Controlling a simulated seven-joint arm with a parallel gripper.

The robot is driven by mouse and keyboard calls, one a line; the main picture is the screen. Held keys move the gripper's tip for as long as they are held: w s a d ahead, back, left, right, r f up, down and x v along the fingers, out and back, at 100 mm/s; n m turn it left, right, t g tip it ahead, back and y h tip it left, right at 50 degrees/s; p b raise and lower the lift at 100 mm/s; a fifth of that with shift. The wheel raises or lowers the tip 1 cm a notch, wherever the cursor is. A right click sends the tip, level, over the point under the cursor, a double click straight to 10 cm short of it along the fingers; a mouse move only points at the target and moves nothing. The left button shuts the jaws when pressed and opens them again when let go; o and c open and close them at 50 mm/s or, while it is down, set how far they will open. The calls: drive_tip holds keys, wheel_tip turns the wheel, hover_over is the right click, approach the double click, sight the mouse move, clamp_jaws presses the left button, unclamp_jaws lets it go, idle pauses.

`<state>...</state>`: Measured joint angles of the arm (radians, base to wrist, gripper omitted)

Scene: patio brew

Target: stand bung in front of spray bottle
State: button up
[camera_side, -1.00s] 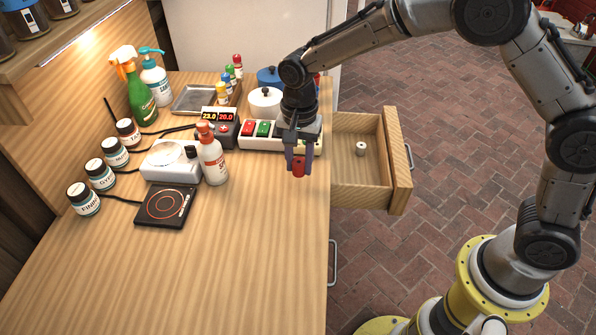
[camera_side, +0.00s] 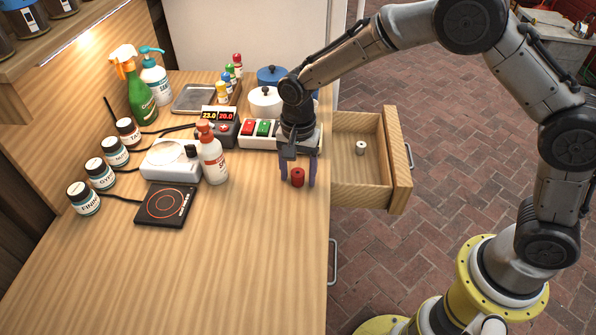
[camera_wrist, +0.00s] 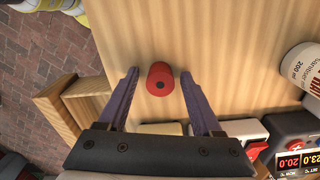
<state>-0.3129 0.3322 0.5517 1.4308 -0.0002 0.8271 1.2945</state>
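The bung (camera_side: 298,177) is a small red cylinder standing on the wooden counter near its right edge, beside the open drawer. My gripper (camera_side: 298,184) is open around it, one finger on each side. In the wrist view the bung (camera_wrist: 160,76), with a dark spot on its top, lies between the spread fingertips (camera_wrist: 159,78) with gaps on both sides. The spray bottle (camera_side: 142,100), green with an orange trigger head, stands at the back left of the counter, far from the bung; it is not seen in the wrist view.
A white bottle with a red cap (camera_side: 213,160), a scale (camera_side: 170,161), a black hot plate (camera_side: 165,206) and labelled jars (camera_side: 100,173) stand to the left. A strip with red and green switches (camera_side: 280,135) is behind my gripper. The open drawer (camera_side: 345,190) holds a small pale cylinder (camera_side: 361,148). The front counter is clear.

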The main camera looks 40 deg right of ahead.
sight(298, 172)
drive_tip(key=shift+r, duration=0.15)
wheel_tip(298, 172, up, 12)
drive_tip(key=f, duration=0.1)
drive_tip(key=s+d+r+n+t, duration=0.2)
drive_tip(key=s+d+r+n, duration=0.1)
drive_tip(key=s+d+r, duration=0.4)
drive_tip(key=s+d+n+t, duration=0.1)
drive_tip(key=s+d+n, duration=0.2)
drive_tip(key=s, duration=0.7)
drive_tip(key=s+d+r+n+t, duration=0.1)
drive_tip(key=s+d+n, duration=0.3)
drive_tip(key=s, duration=0.5)
drive_tip(key=shift+s+r+n+t, duration=0.25)
drive_tip(key=shift+s+n+t, duration=0.15)
drive_tip(key=shift+n+t, duration=0.3)
